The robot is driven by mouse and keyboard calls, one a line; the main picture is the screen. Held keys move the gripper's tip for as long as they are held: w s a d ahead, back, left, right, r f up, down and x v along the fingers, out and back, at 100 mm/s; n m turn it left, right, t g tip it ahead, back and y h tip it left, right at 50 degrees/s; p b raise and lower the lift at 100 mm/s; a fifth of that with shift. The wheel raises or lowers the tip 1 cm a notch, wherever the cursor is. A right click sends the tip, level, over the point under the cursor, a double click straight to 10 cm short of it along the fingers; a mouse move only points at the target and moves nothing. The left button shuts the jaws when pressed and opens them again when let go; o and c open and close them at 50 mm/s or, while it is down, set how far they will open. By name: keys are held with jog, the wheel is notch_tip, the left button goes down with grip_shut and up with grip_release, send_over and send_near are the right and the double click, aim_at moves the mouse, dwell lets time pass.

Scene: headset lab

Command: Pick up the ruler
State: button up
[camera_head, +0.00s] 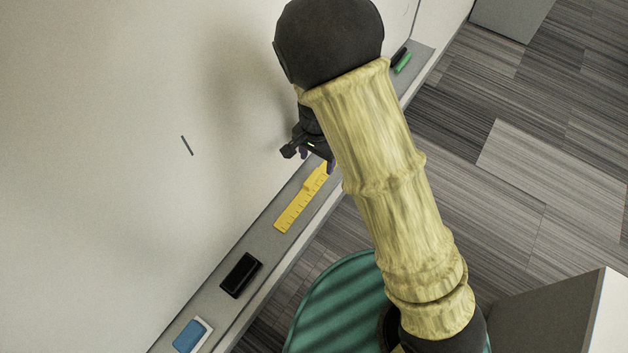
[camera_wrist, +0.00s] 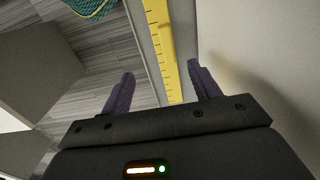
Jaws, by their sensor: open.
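The yellow ruler (camera_head: 301,203) lies flat along a narrow grey ledge below a pale board in the head view. Its upper end is hidden behind my arm. In the wrist view the ruler (camera_wrist: 161,45) runs up from between my fingers, with dark tick marks along it. My gripper (camera_wrist: 158,85) is open, with one dark finger on each side of the ruler's line and nothing held. In the head view my gripper (camera_head: 309,154) is partly hidden by my arm, near the ruler's upper end. I cannot tell whether it touches the ruler.
On the ledge (camera_head: 214,285) lie a black block (camera_head: 240,275) and a blue-and-white eraser (camera_head: 190,335) at the lower left. A green marker (camera_head: 404,63) and a dark one (camera_head: 398,56) lie at the far end. The pale board (camera_head: 120,200) rises beside the ledge.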

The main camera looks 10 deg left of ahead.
aim_at(315, 178)
notch_tip(315, 178, down, 6)
jog(key=shift+r+p, duration=0.1)
jog(key=shift+p, duration=0.2)
jog(key=shift+w+a+f+p, duration=0.15)
jog(key=shift+f+p, duration=0.35)
jog(key=shift+f, duration=0.85)
jog(key=shift+w+a+f+p, duration=0.15)
jog(key=shift+f+p, duration=0.35)
jog(key=shift+f, duration=0.85)
jog(key=shift+s, duration=0.2)
jog(key=shift+a, duration=0.1)
jog(key=c, duration=1.1)
jog(key=shift+r, duration=0.15)
